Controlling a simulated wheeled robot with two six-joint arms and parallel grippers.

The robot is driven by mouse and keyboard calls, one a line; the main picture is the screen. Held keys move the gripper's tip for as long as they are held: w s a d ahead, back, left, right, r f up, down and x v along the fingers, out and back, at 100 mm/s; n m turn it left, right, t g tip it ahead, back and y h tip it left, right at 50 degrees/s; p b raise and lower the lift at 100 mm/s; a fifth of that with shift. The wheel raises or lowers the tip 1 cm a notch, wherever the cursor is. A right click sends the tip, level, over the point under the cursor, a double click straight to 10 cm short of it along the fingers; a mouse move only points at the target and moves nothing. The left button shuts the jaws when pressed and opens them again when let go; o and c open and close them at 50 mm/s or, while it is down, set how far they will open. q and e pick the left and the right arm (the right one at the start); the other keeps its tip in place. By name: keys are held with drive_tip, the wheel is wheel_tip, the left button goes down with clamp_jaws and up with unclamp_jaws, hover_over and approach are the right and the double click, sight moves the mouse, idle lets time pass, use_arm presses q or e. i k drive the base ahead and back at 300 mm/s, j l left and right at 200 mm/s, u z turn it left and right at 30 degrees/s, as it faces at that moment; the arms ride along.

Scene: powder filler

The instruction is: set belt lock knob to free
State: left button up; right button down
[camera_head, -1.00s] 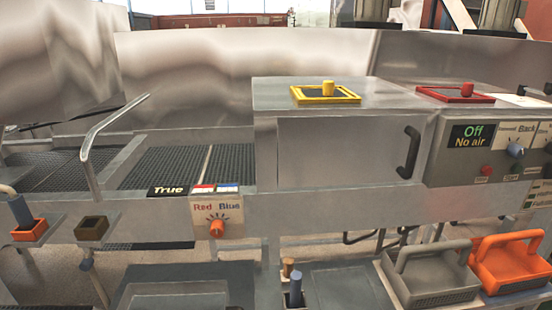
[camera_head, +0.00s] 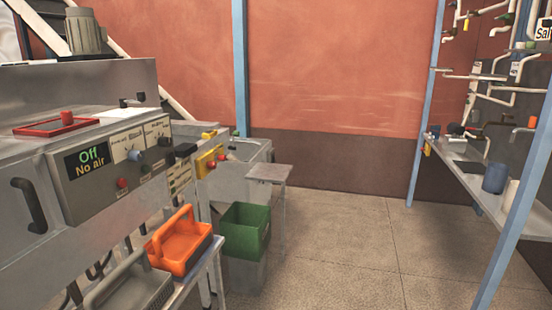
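A control panel (camera_head: 92,181) on the machine at the left has a display (camera_head: 86,159) reading "Off" and "No air". Farther right is a smaller label plate (camera_head: 179,178) and a yellow part (camera_head: 208,162) with a red piece. The lettering is too small to read, so I cannot tell which knob is the belt lock. Neither gripper is in view.
An orange basket (camera_head: 180,243) and a grey basket (camera_head: 132,286) stand on a low shelf at the machine's front. A green bin (camera_head: 243,231) and a small table (camera_head: 268,173) stand beyond. The floor (camera_head: 360,250) in the middle is clear. A blue post (camera_head: 512,210) and bench (camera_head: 478,182) are at the right.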

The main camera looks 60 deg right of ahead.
sight(222, 158)
drive_tip(key=z, duration=1.5)
drive_tip(key=i+u, duration=0.15)
drive_tip(key=u, duration=0.2)
drive_tip(key=i+l+u, duration=0.1)
drive_tip(key=u, duration=0.25)
drive_tip(key=i+l+u, duration=0.2)
drive_tip(key=i+l, duration=0.2)
drive_tip(key=l, duration=0.2)
drive_tip(key=i+l+u, duration=0.15)
drive_tip(key=l, duration=0.15)
drive_tip(key=i+l+u, duration=0.2)
drive_tip(key=l, duration=0.45)
drive_tip(key=i+l+u, duration=0.1)
drive_tip(key=i+l, duration=0.15)
drive_tip(key=l, duration=0.1)
